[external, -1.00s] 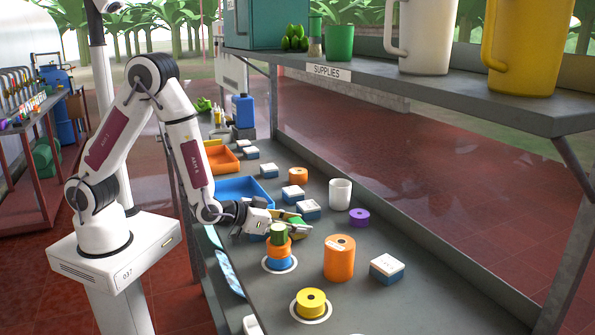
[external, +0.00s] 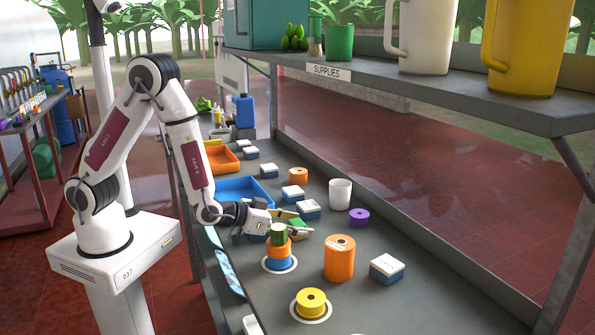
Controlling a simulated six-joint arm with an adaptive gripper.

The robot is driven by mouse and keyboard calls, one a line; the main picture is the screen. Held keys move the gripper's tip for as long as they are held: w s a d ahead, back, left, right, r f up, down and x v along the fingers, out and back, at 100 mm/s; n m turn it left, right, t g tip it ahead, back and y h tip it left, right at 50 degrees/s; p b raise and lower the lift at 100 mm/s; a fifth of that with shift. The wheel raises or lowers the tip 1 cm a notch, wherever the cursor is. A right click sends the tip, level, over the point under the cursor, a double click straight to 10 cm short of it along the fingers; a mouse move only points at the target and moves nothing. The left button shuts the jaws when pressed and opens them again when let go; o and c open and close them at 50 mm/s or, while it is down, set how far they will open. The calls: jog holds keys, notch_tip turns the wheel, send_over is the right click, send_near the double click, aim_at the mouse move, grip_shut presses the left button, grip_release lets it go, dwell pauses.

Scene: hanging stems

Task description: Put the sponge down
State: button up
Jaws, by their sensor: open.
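The green and yellow sponge (external: 297,224) is at my gripper (external: 301,231), beyond the stack of spools. Part of it is hidden by the fingers. My gripper is open, with its fingers reaching right from the wrist, low over the bench. I cannot tell whether the sponge touches a finger or rests fully on the bench.
A stack of green, orange and blue spools (external: 278,262) stands on a white ring just in front of my gripper. Close by are an orange cylinder (external: 339,260), a blue-and-white box (external: 386,268), a yellow spool (external: 311,301), a purple spool (external: 359,216) and a white cup (external: 340,194).

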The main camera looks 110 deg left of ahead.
jog(key=shift+r, duration=0.15)
jog(key=shift+v, duration=3.7)
